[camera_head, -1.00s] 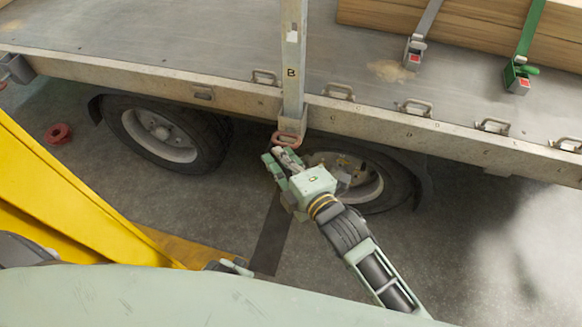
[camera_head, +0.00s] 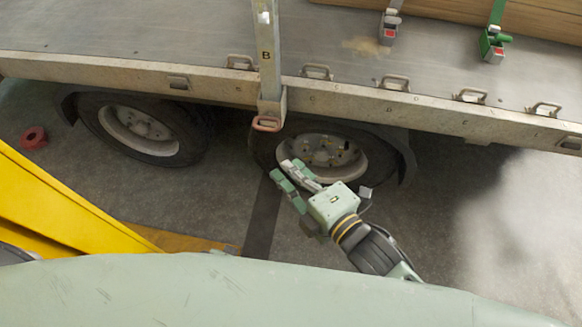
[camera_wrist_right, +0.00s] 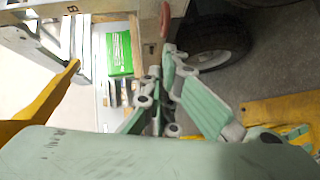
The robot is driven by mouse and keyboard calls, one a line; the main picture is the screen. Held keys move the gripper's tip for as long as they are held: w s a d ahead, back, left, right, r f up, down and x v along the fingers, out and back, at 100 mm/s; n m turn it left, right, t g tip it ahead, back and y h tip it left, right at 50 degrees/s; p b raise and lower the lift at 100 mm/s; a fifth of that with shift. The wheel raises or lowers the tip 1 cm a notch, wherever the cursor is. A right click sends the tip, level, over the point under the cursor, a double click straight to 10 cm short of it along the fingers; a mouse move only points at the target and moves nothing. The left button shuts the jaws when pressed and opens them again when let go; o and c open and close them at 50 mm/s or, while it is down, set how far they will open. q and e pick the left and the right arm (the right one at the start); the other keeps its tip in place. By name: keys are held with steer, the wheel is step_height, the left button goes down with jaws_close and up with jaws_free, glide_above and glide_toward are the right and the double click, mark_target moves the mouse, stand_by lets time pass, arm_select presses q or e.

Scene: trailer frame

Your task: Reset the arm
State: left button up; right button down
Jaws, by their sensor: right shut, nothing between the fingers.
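My right arm reaches up from the lower right in the head view. Its gripper (camera_head: 288,177) is in front of the right trailer wheel (camera_head: 322,155), apart from the post above, and is empty with its fingers shut. In the right wrist view the green finger pads (camera_wrist_right: 207,105) show close up. My left gripper is not clearly in view.
The trailer bed (camera_head: 190,45) has a metal post (camera_head: 269,60) with a red ring (camera_head: 267,124) at its foot. Strapped timber (camera_head: 450,12) lies at the back right. Floor at right is clear.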

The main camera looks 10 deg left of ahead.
steer(key=d+f+m+g+h, duration=0.1)
steer(key=d+f+m+h, duration=0.2)
steer(key=d+f+m, duration=0.45)
steer(key=s+d+f+m+g+h, duration=0.1)
steer(key=d+f+m+g+h, duration=0.2)
steer(key=f, duration=0.7)
steer(key=d+f+m+h, duration=0.3)
steer(key=d+f+m, duration=0.1)
steer(key=d+f, duration=0.35)
steer(key=s+d+f+m+g+h, duration=0.1)
steer(key=s+d+f+m+g, duration=0.25)
steer(key=s+f, duration=0.35)
steer(key=s+d+f+m+g+h, duration=0.1)
steer(key=s+d+f+m+g, duration=0.1)
steer(key=s+d+f+m, duration=0.5)
arm_select(q)
steer(key=s+a+g+p, duration=0.1)
steer(key=s+a+p, duration=0.2)
steer(key=s+p, duration=1.2)
steer(key=shift+s+r+p, duration=0.3)
steer(key=shift+s+r, duration=0.15)
steer(key=shift+s, duration=0.25)
arm_select(e)
steer(key=s+r+n, duration=0.2)
steer(key=s, duration=1.4)
steer(key=shift+s+d+g+h, duration=0.15)
steer(key=shift+s+g+h, duration=0.15)
steer(key=shift+s+g, duration=0.1)
